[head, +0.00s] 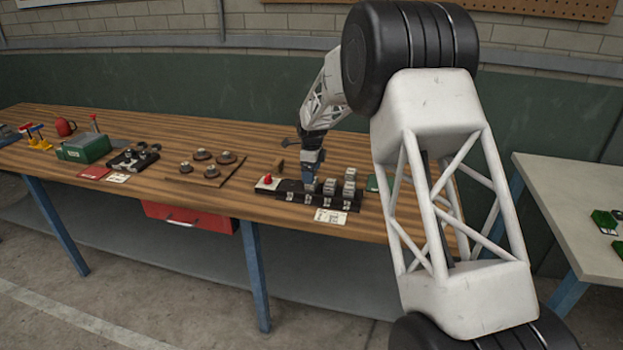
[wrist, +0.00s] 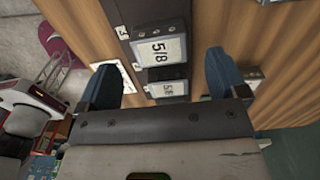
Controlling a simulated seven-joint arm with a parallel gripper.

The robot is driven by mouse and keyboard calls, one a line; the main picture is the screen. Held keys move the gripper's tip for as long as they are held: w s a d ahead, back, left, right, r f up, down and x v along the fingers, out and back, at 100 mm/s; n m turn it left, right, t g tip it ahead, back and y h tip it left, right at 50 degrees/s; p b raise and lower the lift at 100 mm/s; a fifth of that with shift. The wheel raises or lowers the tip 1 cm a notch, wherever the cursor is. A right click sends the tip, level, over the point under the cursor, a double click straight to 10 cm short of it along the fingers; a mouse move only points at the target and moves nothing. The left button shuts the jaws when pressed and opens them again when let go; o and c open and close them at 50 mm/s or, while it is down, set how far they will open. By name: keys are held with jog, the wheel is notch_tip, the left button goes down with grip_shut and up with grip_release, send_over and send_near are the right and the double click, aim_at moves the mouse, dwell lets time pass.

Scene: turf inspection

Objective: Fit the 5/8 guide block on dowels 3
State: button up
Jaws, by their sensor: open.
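The grey guide block marked 5/8 (wrist: 160,50) lies between my open fingers in the wrist view, with clear gaps on both sides. A second block marked 5/8 (wrist: 168,90) shows just below it, nearer my palm. A small label 3 (wrist: 122,31) is on the dark base beside the upper block. Whether the blocks sit on dowels is hidden. My gripper (wrist: 161,64) has blue fingertips and is open. In the head view my gripper (head: 311,178) is down at the black base (head: 291,196), left of several grey blocks (head: 349,188).
A red knob (head: 267,180) is at the base's left end. A white card (head: 330,216) lies in front. A wooden board with dark round pieces (head: 203,155) and a green box (head: 84,147) stand further left. Bare bench top lies between the board and base.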

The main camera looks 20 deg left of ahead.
jog(key=shift+r, duration=1.85)
jog(key=shift+s+d+r, duration=0.15)
jog(key=shift+d+r, duration=0.25)
jog(key=s+d+r+n+t, duration=0.1)
jog(key=s+d+r+n, duration=0.3)
jog(key=s+d+r, duration=0.7)
jog(key=s+d+r+n, duration=0.4)
jog(key=s+d+r, duration=0.3)
jog(key=s+d, duration=0.7)
jog(key=s+d+f+n, duration=0.1)
jog(key=s+d+n, duration=0.2)
jog(key=s+d, duration=0.3)
jog(key=s+d+f+n+t, duration=0.1)
jog(key=s+d+n, duration=0.2)
jog(key=s, duration=1.3)
jog(key=s+d+f+n, duration=0.2)
jog(key=s+d+n, duration=0.1)
jog(key=s+d, duration=0.6)
jog(key=s, duration=0.2)
jog(key=shift+s+n+t, duration=0.3)
jog(key=shift+s+n, duration=0.05)
jog(key=shift+n, duration=0.05)
